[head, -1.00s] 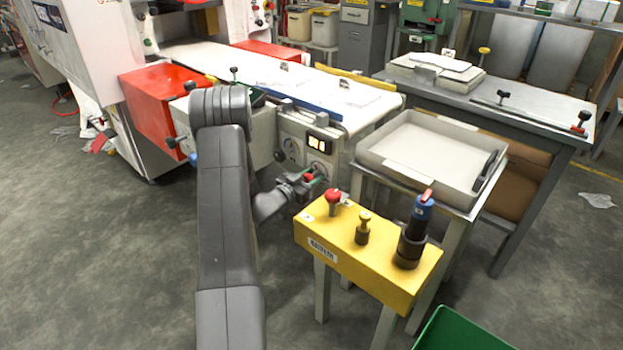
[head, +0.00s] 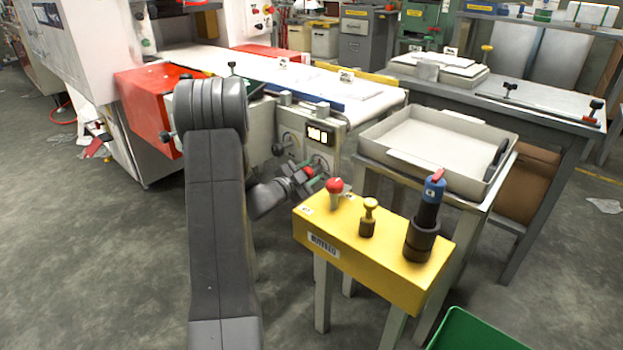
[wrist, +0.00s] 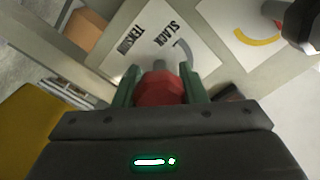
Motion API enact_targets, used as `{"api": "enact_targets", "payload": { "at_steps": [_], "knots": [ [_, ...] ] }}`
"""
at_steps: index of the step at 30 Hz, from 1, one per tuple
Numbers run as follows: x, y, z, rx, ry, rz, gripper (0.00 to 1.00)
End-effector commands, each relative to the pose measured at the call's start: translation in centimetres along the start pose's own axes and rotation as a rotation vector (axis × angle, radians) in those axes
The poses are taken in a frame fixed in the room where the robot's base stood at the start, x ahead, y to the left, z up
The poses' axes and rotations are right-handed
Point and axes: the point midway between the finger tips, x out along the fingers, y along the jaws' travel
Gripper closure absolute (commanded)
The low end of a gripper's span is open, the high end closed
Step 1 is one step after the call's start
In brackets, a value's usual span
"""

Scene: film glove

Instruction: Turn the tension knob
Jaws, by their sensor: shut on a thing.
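The tension knob is a red faceted knob (wrist: 160,89) in the wrist view. It sits between the two green fingers of my gripper (wrist: 159,88), which is shut on it. A white label (wrist: 165,45) printed "SLACK" and "TENSION" with a grey arc lies just beyond the knob.
A dark knob (head: 278,149) sits left on the same panel. A yellow stand (head: 340,245) with a red button, a brass plunger and a blue-topped handle stands close right of my gripper. A pale tray (head: 420,145) is behind it. Open floor lies left of my arm.

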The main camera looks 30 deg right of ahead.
Motion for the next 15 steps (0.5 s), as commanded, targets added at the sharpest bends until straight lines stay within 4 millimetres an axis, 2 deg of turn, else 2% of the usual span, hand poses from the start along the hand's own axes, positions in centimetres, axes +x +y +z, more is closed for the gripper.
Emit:
{"api": "enact_targets", "payload": {
  "at_steps": [15],
  "knots": [
    [-0.02,0.09,0.01,0.099,0.000,0.002,0.85]
  ]
}}
